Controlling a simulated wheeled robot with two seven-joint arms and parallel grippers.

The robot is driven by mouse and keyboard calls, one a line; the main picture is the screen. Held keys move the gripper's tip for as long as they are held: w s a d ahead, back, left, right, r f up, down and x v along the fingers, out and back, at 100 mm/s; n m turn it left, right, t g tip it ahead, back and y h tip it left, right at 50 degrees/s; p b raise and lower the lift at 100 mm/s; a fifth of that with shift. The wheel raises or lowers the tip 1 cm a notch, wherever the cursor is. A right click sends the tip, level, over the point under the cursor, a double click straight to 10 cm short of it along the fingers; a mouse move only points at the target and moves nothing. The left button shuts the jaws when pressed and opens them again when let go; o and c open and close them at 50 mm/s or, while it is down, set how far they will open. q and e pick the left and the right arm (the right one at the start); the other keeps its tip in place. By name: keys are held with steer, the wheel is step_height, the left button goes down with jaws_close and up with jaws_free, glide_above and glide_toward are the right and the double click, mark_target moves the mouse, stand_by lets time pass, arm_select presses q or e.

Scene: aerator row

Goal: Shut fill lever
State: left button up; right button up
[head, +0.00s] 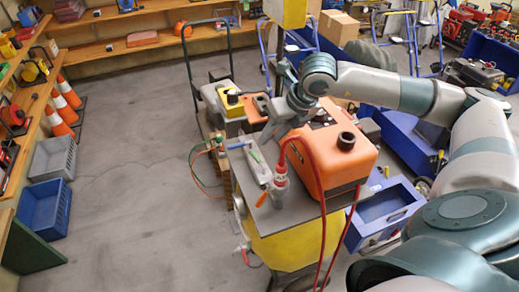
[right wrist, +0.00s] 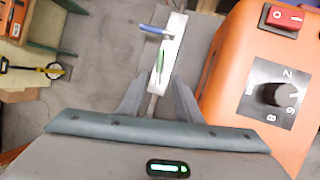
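A pale valve bar (head: 257,166) lies along the grey cart top beside the orange machine. It carries a green lever (head: 254,153) and a blue lever (head: 236,145); no label shows which is the fill lever. In the right wrist view the green lever (right wrist: 160,62) lies nearly along the bar, and the blue lever (right wrist: 154,30) sticks out across it to the left. My right gripper (head: 272,137) is above the bar, pointing down. In the right wrist view its fingers (right wrist: 159,88) are apart, with the near end of the bar between and below them. My left gripper is out of view.
The orange machine (head: 335,165) with a dial and red switch stands close right of the bar. A red hose (head: 314,175) loops up beside it. A yellow-topped unit (head: 230,98) stands behind. Traffic cones (head: 61,115) and crates (head: 45,205) are far left; the floor between is clear.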

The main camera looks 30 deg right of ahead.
mark_target(257, 156)
steer(key=p+x, duration=0.3)
steer(key=x, duration=0.6)
steer(key=shift+w+f, duration=0.15)
steer(key=shift+f, duration=0.05)
steer(key=shift+w+a+f, duration=0.15)
steer(key=shift+w+f, duration=0.05)
steer(key=shift+f, duration=0.4)
jaws_close()
